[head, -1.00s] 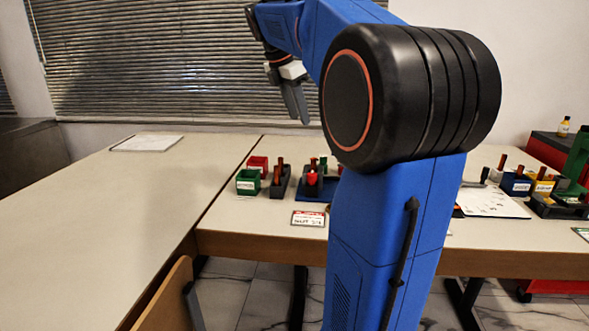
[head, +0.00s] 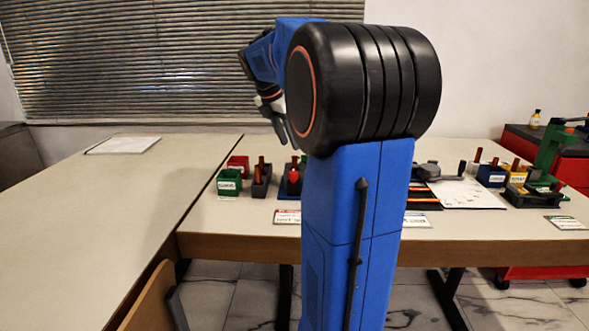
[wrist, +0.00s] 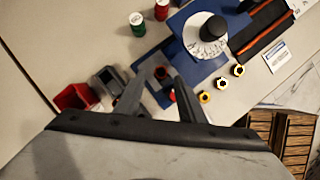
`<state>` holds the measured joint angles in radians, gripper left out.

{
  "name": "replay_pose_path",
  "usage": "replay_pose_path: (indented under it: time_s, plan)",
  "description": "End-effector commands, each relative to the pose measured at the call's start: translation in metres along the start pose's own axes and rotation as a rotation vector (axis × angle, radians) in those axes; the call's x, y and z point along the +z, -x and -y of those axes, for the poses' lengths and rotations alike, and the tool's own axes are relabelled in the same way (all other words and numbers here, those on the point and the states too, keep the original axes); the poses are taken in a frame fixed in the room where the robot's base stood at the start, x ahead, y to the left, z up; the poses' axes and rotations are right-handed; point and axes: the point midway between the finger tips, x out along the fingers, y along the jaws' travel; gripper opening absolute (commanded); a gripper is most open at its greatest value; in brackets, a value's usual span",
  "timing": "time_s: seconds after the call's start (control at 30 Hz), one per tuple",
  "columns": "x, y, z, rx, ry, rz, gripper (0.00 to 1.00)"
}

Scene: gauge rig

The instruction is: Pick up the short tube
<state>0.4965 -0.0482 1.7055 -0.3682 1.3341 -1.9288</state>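My gripper (head: 281,136) hangs above the back of the table in the head view. In the wrist view its two fingers (wrist: 163,72) are apart, with nothing visibly held between them. A dark rack (head: 261,187) holds upright copper tubes (head: 261,167); I cannot tell which is the short one. The rack also shows left of the fingers in the wrist view (wrist: 104,74).
A green bin (head: 229,182) and a red bin (head: 238,161) stand left of the rack. A blue plate with a white dial (wrist: 205,40) lies right of the fingers. Several labelled blocks and a green press (head: 556,150) stand at the right. The left table is mostly clear.

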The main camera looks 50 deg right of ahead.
Motion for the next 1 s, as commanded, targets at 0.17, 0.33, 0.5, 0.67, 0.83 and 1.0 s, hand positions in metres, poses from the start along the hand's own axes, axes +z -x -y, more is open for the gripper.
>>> replay_pose_path:
  time_s: [0.17,0.33,0.5,0.67,0.83,1.0]
  plan:
    - [-0.001,-0.01,0.001,-0.001,0.0,0.0,0.36]
    - [-0.004,-0.032,0.003,-0.002,0.0,-0.001,0.36]
    - [-0.004,-0.051,0.002,-0.002,0.0,-0.001,0.36]
    - [-0.004,-0.057,0.002,0.0,-0.001,0.0,0.36]
    - [-0.004,-0.057,0.002,0.0,0.0,0.0,0.36]
    - [-0.004,-0.057,0.002,0.0,0.0,0.0,0.0]
